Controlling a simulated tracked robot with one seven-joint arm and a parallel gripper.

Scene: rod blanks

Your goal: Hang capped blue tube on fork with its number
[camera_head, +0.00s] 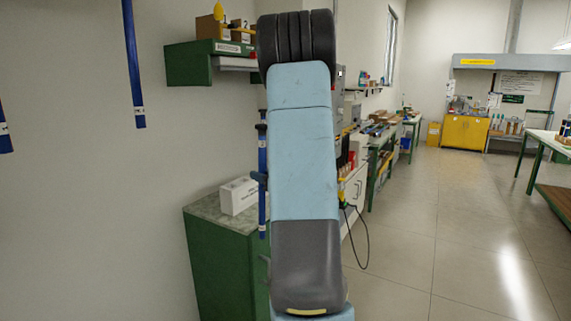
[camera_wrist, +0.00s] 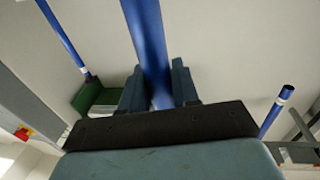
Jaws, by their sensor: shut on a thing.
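My gripper (camera_wrist: 158,65) is shut on a blue tube (camera_wrist: 148,35), which runs between its two fingers in the wrist view. In the head view the held tube (camera_head: 262,152) stands about upright just left of my arm, partly hidden by it. Another blue tube (camera_head: 133,65) hangs by the wall at upper left, and part of a further blue tube (camera_head: 4,138) shows at the left edge. Both have white label bands; their upper ends are out of view.
A green cabinet (camera_head: 215,262) with a white box (camera_head: 238,195) on top stands behind the held tube. A green wall shelf (camera_head: 188,64) with boxes is above it. My arm hides the middle. Open floor (camera_head: 440,220) lies to the right, with benches beyond.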

